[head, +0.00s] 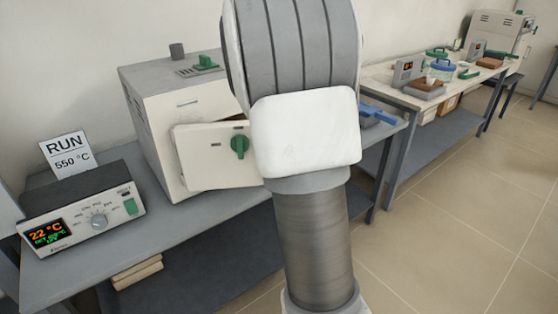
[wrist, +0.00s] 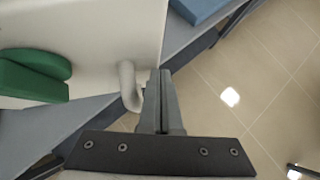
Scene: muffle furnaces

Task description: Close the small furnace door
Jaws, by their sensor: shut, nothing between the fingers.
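The small furnace (head: 165,105) is a pale box with a grey top on the left bench. Its white door (head: 205,165) stands out from the furnace front, ajar, with a green knob (head: 239,146). My arm hides the door's right part. In the wrist view the pale door face (wrist: 100,25) fills the upper left, with the green knob (wrist: 35,75) at the left. A white curved handle (wrist: 128,85) sits at the door's edge. My gripper (wrist: 160,75) is shut and empty, just right of this handle; I cannot tell whether they touch. The head view does not show my gripper.
A controller (head: 85,210) reading 22 °C and a "RUN 550 °C" card (head: 67,155) stand left on the bench (head: 190,235). A blue item (head: 378,114) lies on the bench right of my arm. Another bench (head: 400,92) with equipment is farther back. Tiled floor (head: 440,230) at right is clear.

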